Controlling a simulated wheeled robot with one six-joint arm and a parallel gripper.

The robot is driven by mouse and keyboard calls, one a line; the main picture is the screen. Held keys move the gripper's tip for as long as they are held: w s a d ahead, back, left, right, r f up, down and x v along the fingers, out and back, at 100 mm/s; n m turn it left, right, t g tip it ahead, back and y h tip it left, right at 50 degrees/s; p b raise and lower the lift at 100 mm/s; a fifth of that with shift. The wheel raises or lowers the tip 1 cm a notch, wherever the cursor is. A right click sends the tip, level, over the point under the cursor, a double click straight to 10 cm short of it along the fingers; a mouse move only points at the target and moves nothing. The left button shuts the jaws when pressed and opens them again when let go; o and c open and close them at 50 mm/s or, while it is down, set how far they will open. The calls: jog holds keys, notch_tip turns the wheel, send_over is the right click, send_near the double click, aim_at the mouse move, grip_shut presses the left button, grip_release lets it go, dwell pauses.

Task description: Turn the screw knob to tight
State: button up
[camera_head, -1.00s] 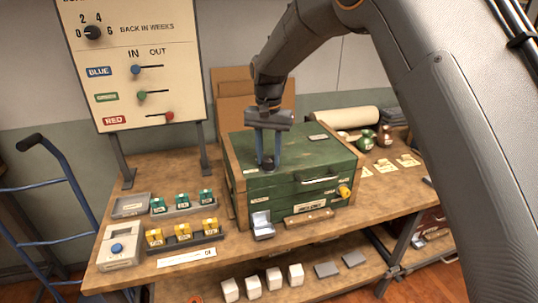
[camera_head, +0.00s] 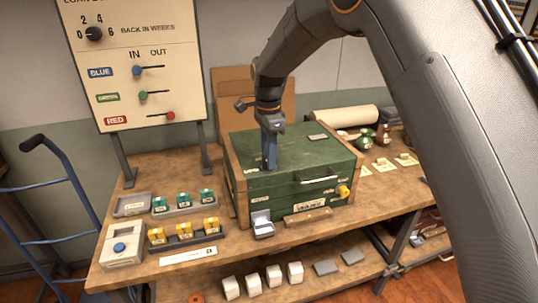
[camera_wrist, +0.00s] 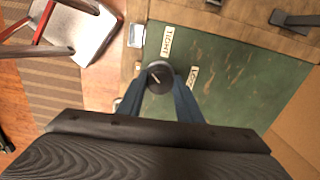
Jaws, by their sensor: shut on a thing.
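The dark round screw knob (camera_wrist: 156,77) sits on top of the green wooden chest (camera_head: 310,157), near its front left corner. It has a light mark on its top. A TIGHT label (camera_wrist: 167,43) and a second label (camera_wrist: 192,77), only partly readable, lie beside it on the lid. My gripper (camera_head: 269,166) points straight down at the knob. In the wrist view its blue fingers (camera_wrist: 158,88) are on both sides of the knob and shut on it.
A grey block (camera_head: 318,136) lies on the lid. A small open grey box (camera_head: 262,226) and a wooden-handled item (camera_head: 308,217) lie in front of the chest. Yellow (camera_head: 184,231) and green (camera_head: 182,200) blocks stand in trays at left. A signboard (camera_head: 135,70) stands behind.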

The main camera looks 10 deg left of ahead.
jog(key=m, duration=0.4)
jog(key=shift+w+r+m, duration=0.1)
jog(key=shift+w+m, duration=0.05)
jog(key=shift+m, duration=0.25)
jog(key=shift+m+p, duration=0.55)
jog(key=shift+m, duration=1.85)
jog(key=o, duration=1)
jog(key=shift+d, duration=0.1)
jog(key=shift+o, duration=0.2)
jog(key=shift+r+b, duration=1.45)
jog(key=shift+r, duration=2.35)
